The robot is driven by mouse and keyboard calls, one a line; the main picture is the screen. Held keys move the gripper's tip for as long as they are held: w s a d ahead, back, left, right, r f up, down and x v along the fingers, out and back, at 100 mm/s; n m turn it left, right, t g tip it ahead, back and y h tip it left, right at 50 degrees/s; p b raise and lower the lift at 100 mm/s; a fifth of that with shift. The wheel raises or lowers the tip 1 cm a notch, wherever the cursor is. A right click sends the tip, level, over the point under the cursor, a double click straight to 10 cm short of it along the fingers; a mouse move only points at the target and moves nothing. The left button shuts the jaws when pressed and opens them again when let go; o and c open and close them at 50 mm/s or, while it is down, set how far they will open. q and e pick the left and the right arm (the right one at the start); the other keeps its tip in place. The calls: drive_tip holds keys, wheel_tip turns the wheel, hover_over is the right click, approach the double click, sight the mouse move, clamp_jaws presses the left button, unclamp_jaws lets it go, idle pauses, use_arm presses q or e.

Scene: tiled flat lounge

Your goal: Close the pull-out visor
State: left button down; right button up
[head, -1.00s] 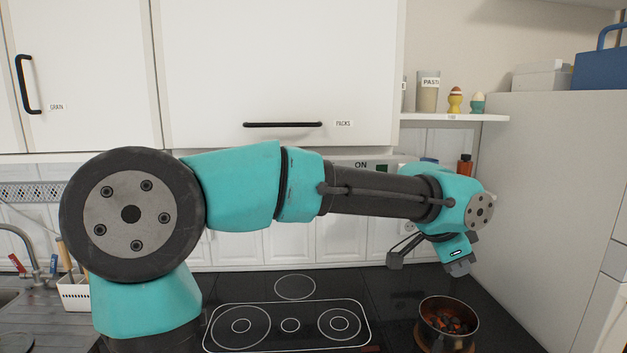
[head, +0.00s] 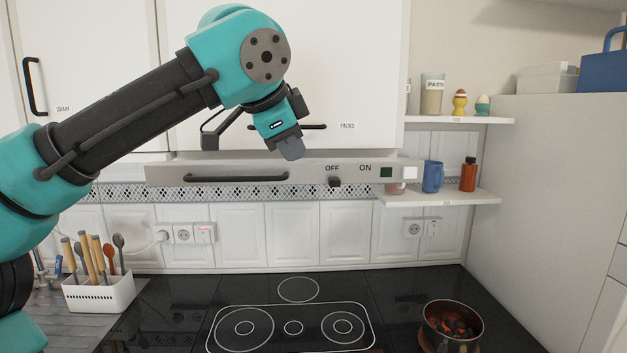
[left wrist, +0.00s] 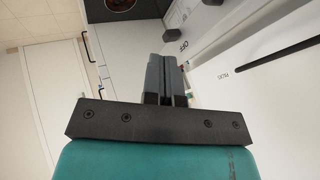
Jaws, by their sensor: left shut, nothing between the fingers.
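The visor (head: 225,168) is a long grey panel beneath the white wall cabinet, with a dark bar handle (head: 235,178), OFF and ON labels, and a dark switch. Its face stands forward of the tiled wall; how far it is pulled out is hard to tell. My left gripper (head: 291,150) is shut and empty, pointing down just above the visor's top edge, right of the handle's middle. Contact cannot be told. The left wrist view shows the closed fingers (left wrist: 166,82) beside the visor's face (left wrist: 195,22) with its OFF label. My right gripper is out of view.
The cabinet's PACKS door (head: 370,70) is behind my left gripper. A shelf (head: 450,197) with a blue mug (head: 432,177) and red bottle (head: 468,175) is to the right. A pot (head: 451,342) stands on the black hob (head: 390,295). Space below the visor is clear.

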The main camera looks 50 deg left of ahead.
sight(312, 179)
use_arm(q)
drive_tip(key=x, duration=0.7)
drive_tip(key=a+x, duration=0.1)
drive_tip(key=x, duration=0.2)
drive_tip(key=shift+w, duration=0.4)
drive_tip(key=shift+w+a, duration=0.8)
drive_tip(key=shift+a, duration=0.3)
drive_tip(key=shift+w+a, duration=0.1)
drive_tip(key=w+a, duration=0.1)
drive_tip(key=a, duration=0.1)
drive_tip(key=w+a, duration=0.3)
drive_tip(key=a, duration=0.1)
drive_tip(key=shift+w+a, duration=0.25)
drive_tip(key=shift+w, duration=0.1)
